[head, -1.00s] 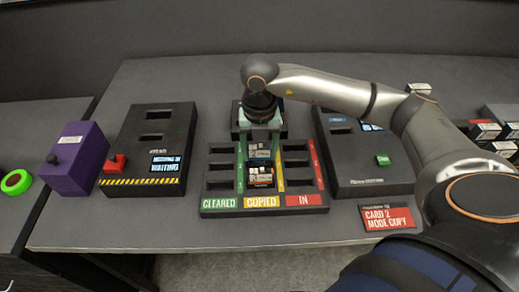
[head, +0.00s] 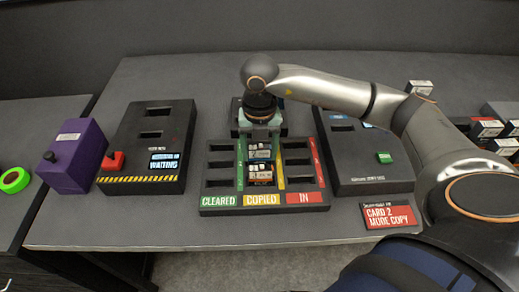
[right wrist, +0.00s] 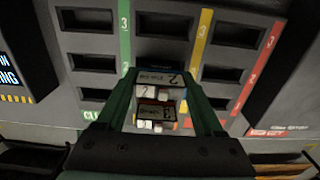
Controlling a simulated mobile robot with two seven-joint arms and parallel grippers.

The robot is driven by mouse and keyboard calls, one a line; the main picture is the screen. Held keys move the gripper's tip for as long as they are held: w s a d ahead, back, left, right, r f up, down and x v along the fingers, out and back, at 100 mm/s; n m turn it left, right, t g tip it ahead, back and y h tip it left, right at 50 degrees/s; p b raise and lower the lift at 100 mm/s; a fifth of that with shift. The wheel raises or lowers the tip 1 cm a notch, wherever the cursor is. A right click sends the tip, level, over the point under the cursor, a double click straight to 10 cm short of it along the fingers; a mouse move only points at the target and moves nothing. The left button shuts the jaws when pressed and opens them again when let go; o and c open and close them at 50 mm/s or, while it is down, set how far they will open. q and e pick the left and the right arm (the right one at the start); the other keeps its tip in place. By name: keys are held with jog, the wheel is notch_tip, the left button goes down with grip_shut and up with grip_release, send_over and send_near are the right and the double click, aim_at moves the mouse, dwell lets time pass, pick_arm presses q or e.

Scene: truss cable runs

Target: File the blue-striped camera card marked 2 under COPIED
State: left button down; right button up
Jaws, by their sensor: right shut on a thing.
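The card marked 2 (right wrist: 158,77), with a blue label band, is between the fingers of my right gripper (right wrist: 160,100), which is shut on it. It stands at the middle slot of the COPIED column in the dark filing tray (head: 222,200). Whether it is fully seated is hard to tell. In the head view my right gripper (head: 261,143) reaches down over this column from behind, and the card (head: 260,153) shows below the fingers. A card marked 3 (right wrist: 157,113), with a brownish-orange band, stands in the front slot of that column. My left gripper is not in view.
CLEARED slots at left and IN slots at right look empty. A dark device with a WAITING screen (head: 165,163) and red knob stands left, beside a purple box (head: 75,158). Another device with a green button (head: 384,158) stands right.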

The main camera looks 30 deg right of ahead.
jog(key=shift+f, duration=0.1)
dwell(0.3)
jog(key=o, duration=1.4)
jog(key=shift+r+p, duration=2.8)
jog(key=shift+r, duration=1.05)
jog(key=shift+f, duration=0.1)
